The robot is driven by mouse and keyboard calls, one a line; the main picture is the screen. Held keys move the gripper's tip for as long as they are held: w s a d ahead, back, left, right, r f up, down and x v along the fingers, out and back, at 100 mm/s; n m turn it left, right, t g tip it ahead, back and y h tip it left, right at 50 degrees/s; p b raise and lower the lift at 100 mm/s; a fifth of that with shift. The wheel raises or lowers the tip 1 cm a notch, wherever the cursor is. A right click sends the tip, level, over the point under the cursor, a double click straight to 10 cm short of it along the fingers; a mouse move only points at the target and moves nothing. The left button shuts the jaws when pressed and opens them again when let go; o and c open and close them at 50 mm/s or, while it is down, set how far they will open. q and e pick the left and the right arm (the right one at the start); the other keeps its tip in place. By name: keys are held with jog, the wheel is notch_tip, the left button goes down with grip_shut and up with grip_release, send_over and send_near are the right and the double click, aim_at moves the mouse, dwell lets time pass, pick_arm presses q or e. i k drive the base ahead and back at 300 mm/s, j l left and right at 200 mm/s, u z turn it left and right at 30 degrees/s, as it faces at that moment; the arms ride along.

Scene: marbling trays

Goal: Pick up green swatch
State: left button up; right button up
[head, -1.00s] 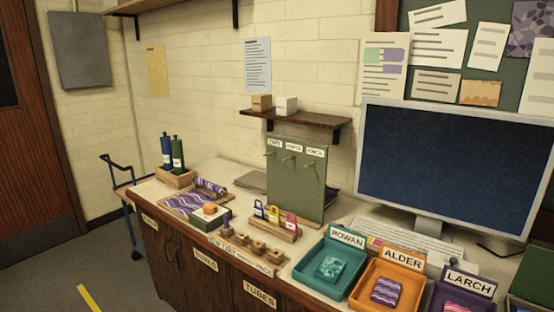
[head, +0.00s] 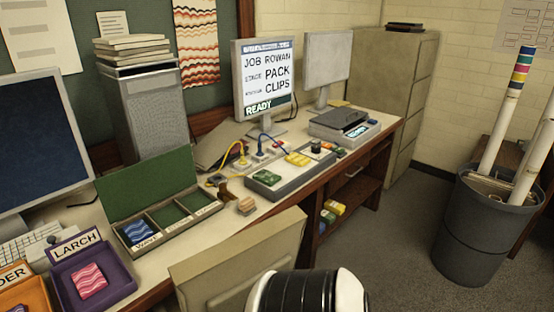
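Neither gripper shows; only a black and white part of my arm is at the bottom edge, well apart from the swatch.
The open green box (head: 148,185) has compartments, one with a blue swatch (head: 138,232). The purple LARCH tray (head: 120,266) holds a pink swatch (head: 89,281). A beige panel (head: 240,262) stands before the bench. A monitor (head: 264,75) is behind; a grey bin (head: 487,225) stands right.

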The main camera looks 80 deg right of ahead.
aim_at(268, 178)
jog(key=z, duration=2.45)
